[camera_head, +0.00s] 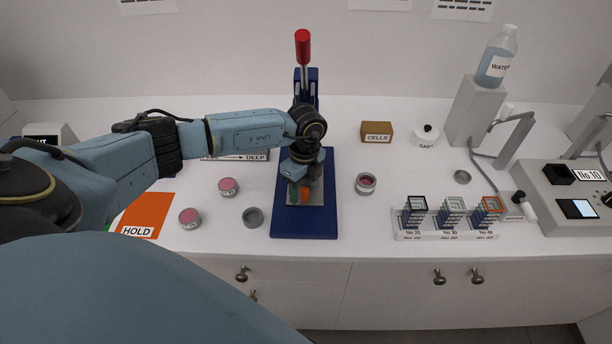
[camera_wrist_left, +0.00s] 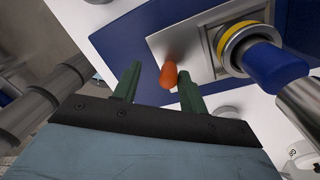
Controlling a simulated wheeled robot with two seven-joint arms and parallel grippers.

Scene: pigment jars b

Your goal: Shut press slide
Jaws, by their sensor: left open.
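The press is a blue base plate (camera_head: 311,220) with a blue column behind and a lever with a red grip (camera_head: 302,46) pointing up. On it lies a pale metal slide (camera_head: 319,205) with an orange knob (camera_head: 305,194). In the left wrist view the slide (camera_wrist_left: 192,47) and the orange knob (camera_wrist_left: 168,76) show beside a yellow-ringed, blue-ended cylinder (camera_wrist_left: 262,55). My left gripper (camera_head: 303,184) is over the front of the press. In the left wrist view its green fingers (camera_wrist_left: 157,84) are apart, with the knob between or just beyond their tips; contact cannot be told. My right gripper is out of view.
Pink pigment jars (camera_head: 190,218) and an empty grey dish (camera_head: 253,217) stand left of the press; another jar (camera_head: 366,183) stands right. A rack of sieves (camera_head: 447,236) and a scale (camera_head: 578,209) are farther right. The counter's front edge is close to the base plate.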

